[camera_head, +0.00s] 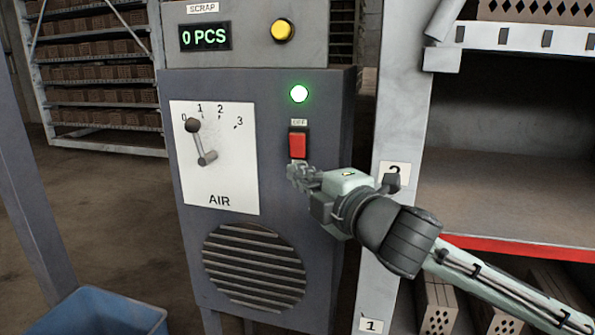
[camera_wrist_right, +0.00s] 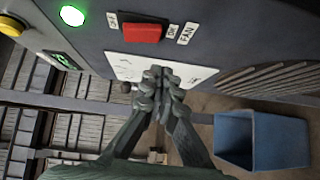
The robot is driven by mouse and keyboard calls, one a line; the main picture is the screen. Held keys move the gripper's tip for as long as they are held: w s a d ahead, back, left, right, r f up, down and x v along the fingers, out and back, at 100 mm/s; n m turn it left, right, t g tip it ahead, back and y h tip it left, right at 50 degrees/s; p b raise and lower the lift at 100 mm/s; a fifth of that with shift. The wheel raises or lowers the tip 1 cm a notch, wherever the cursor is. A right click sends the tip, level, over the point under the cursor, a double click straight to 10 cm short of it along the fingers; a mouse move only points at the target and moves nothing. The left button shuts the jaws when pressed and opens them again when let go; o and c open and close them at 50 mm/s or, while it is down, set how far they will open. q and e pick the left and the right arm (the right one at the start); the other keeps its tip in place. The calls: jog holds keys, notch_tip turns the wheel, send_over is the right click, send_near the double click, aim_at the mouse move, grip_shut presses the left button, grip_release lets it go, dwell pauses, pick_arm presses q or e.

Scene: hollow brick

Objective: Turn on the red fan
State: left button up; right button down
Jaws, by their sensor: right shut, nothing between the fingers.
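The red fan switch (camera_head: 297,145) is a small rocker on the front of a dark grey cabinet (camera_head: 333,130), with a label above it that seems to read OFF. In the right wrist view the red switch (camera_wrist_right: 141,32) lies between an OFF label and ON and FAN labels. A round green lamp (camera_head: 299,94) above it is lit. My right gripper (camera_head: 293,172) is shut and empty, with its fingertips just below the switch in the head view. The fingertips (camera_wrist_right: 163,75) look apart from the switch in the wrist view. My left gripper is out of view.
An AIR panel (camera_head: 235,185) with a lever (camera_head: 199,140) near 0 sits left of the switch. Above are a yellow button (camera_head: 283,30) and a 0 PCS display (camera_head: 205,36). A vent grille (camera_head: 253,268) is below. A shelf post (camera_head: 400,130) stands right; a blue bin (camera_head: 105,315) lies lower left.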

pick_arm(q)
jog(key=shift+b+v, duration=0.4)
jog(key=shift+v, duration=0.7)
pick_arm(e)
jog(key=f+v, duration=0.1)
jog(key=v, duration=0.8)
jog(key=shift+d+f, duration=0.25)
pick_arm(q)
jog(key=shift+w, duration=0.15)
pick_arm(e)
jog(key=shift+s, duration=0.2)
